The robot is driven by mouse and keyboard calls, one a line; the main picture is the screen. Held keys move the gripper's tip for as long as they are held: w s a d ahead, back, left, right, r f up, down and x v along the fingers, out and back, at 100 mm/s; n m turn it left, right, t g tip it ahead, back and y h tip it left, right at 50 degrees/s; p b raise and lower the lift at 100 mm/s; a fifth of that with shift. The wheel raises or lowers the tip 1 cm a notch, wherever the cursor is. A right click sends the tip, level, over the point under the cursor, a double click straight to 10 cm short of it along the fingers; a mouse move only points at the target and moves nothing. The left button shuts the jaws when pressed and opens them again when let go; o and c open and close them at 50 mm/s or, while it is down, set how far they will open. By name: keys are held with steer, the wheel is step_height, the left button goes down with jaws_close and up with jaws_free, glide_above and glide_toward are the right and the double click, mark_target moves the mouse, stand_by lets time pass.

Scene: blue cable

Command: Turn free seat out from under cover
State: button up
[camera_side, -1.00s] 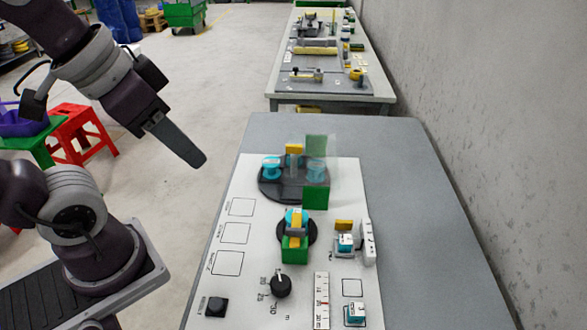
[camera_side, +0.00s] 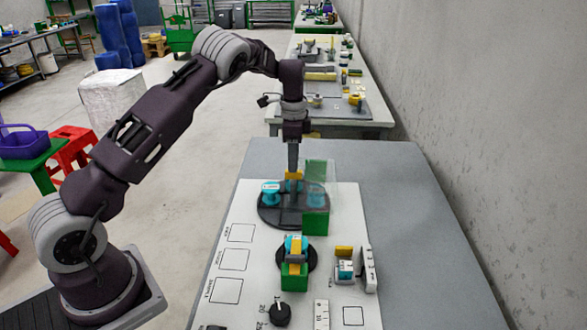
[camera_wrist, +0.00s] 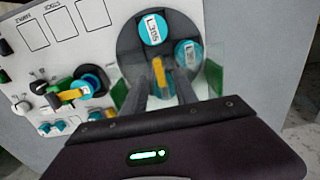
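The other seat (camera_wrist: 188,53) is on the right, behind or under a clear cover with green parts (camera_side: 316,222). A yellow handle (camera_side: 293,175) stands on the turntable. My gripper (camera_side: 293,172) points straight down at the handle. In the wrist view its two dark fingers (camera_wrist: 162,80) are apart, with the yellow handle (camera_wrist: 159,73) between their tips. Contact with the handle cannot be told.
A smaller round dial with a cyan part, yellow bar and green block (camera_side: 294,277) stands nearer on the white board (camera_side: 240,212). A black knob (camera_side: 280,311) and a white holder (camera_side: 367,268) are close by. The grey table (camera_side: 410,220) is clear at right.

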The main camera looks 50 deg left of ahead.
step_height(320, 180, down, 4)
steer(key=shift+r, duration=0.25)
steer(key=shift+c, duration=0.4)
jaws_close()
stand_by(0.9)
